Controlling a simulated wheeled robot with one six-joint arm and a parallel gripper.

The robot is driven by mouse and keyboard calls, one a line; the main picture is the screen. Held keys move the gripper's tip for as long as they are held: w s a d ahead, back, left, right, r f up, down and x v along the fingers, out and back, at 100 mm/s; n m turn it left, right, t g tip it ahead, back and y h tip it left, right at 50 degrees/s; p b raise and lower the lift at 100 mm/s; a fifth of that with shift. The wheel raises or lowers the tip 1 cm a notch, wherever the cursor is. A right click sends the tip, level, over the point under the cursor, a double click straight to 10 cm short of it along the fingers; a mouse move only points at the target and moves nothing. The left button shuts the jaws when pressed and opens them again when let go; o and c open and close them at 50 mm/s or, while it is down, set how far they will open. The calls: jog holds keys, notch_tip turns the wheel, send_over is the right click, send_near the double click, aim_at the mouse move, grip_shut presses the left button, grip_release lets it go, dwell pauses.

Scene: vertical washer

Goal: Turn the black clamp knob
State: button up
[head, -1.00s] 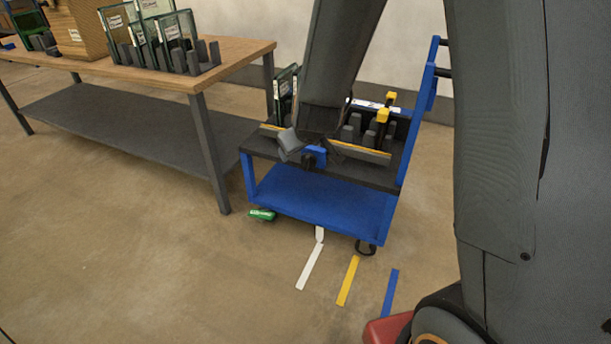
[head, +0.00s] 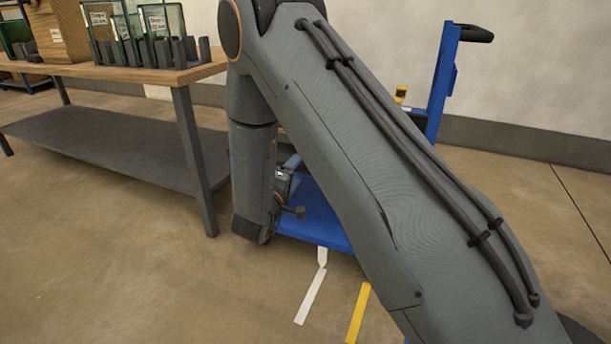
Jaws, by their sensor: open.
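The blue cart (head: 318,222) stands mostly behind my arm. I cannot make out the black clamp knob; the middle of the cart, with its upper shelf, is hidden by my arm. My gripper (head: 294,211) hangs at the lower end of my wrist, in front of the cart's left part and above its blue lower shelf. Only a small dark piece of it shows, with no clear sign of anything held. Its jaws are open, though the gap between them cannot be seen.
A wooden-topped table (head: 140,72) with glass panels in dark holders stands at the left, close to my wrist. A yellow-topped part (head: 401,92) shows past my arm. White (head: 311,297) and yellow (head: 358,313) floor strips lie in front. The floor at right is clear.

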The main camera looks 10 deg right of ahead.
aim_at(307, 171)
jog(key=shift+h, duration=0.4)
jog(key=b+x, duration=0.1)
jog(key=x, duration=0.4)
jog(key=f+b+x, duration=0.1)
jog(key=x, duration=0.1)
jog(key=shift+w+d+b, duration=0.2)
jog(key=shift+d+b, duration=0.1)
jog(key=c, duration=1)
